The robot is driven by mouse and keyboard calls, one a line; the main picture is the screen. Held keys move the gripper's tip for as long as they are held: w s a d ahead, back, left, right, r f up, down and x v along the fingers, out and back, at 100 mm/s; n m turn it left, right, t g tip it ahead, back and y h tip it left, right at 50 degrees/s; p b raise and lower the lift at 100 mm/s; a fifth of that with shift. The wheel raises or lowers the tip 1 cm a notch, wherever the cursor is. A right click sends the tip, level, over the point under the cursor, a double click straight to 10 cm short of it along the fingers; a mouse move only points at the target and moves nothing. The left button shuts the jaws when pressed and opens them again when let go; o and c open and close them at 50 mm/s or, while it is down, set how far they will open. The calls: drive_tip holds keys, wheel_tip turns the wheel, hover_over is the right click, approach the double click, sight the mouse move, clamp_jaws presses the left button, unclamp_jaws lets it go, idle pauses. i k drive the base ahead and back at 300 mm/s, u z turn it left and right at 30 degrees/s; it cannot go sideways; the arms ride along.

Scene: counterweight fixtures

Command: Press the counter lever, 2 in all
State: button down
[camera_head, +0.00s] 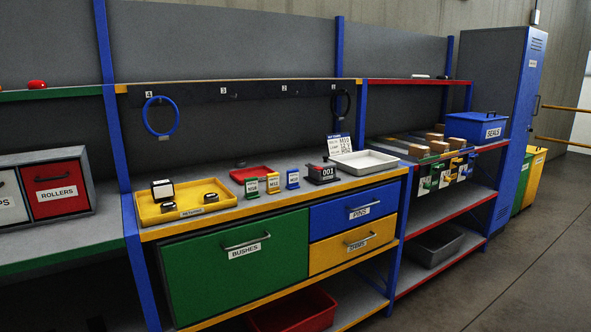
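The counter (321,172) is a small dark box with a red base on the workbench, right of the middle. Its display reads 001. Its lever is too small to make out clearly. A white card with printed text (340,145) stands just behind it. My gripper is not in view.
A white tray (363,163) lies right of the counter. Left of it stand a blue tag (292,179), a yellow tag (273,183), a green tag (252,188) and a red tray (236,175). A yellow tray (148,214) holds dark parts at the left. Open floor (500,265) lies at the right.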

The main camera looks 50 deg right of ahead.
sight(319, 169)
drive_tip(key=u, duration=0.5)
drive_tip(key=k, duration=1.45)
drive_tip(key=z, duration=0.4)
drive_tip(key=i, duration=1)
drive_tip(key=u, duration=0.05)
